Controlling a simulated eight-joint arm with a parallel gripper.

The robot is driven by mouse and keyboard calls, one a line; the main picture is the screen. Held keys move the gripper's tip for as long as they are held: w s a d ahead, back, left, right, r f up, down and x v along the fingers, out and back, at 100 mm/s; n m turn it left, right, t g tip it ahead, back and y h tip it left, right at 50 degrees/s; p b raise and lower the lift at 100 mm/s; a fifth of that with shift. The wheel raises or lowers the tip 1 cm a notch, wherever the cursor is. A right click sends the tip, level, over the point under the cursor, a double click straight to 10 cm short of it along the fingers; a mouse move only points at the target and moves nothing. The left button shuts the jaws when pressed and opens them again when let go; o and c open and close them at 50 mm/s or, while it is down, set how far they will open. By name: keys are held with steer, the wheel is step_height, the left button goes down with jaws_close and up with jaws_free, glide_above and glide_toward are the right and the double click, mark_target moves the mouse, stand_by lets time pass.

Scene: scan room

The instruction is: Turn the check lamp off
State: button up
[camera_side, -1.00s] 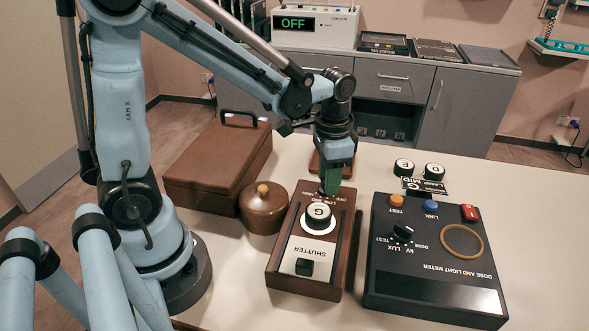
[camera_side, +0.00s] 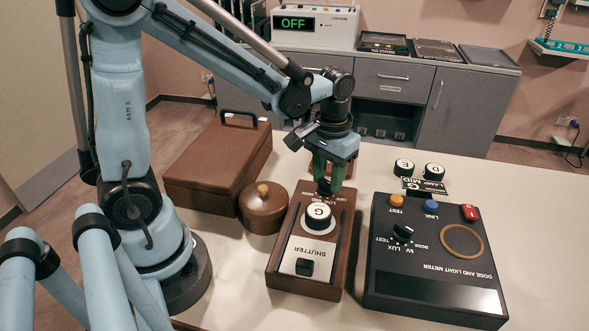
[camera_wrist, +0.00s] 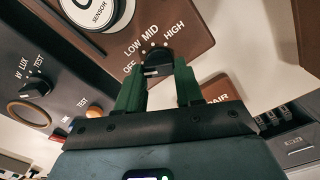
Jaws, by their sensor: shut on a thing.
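The black lamp knob (camera_wrist: 158,67) sits on the brown wooden shutter unit (camera_side: 343,245), beside the printed words OFF, LOW, MID and HIGH. In the wrist view a pale mark on the knob lies on its left side, towards OFF; its exact setting is hard to tell. My gripper (camera_side: 326,190) is shut on the knob, with one green finger on each side. It also shows in the wrist view (camera_wrist: 160,88). In the side view the fingers hide most of the knob. A white-ringed disc (camera_side: 318,216) and a black shutter slider (camera_side: 304,267) are on the same unit.
The dose and light meter (camera_side: 434,287) stands right of the unit. A round lidded brown pot (camera_side: 265,212) and a brown case (camera_side: 215,165) are on the left. Two lettered discs (camera_side: 404,167) lie behind the meter. A display (camera_side: 297,22) at the back reads OFF.

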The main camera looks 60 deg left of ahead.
stand_by(0.4)
steer(key=o, duration=1)
steer(key=shift+o, duration=0.2)
steer(key=shift+r, duration=0.1)
step_height(320, 180, up, 12)
steer(key=shift+s, duration=0.1)
steer(key=m+t, duration=0.3)
steer(key=t, duration=0.4)
glide_toward(323, 183)
steer(key=shift+w+r, duration=0.5)
steer(key=shift+w, duration=0.2)
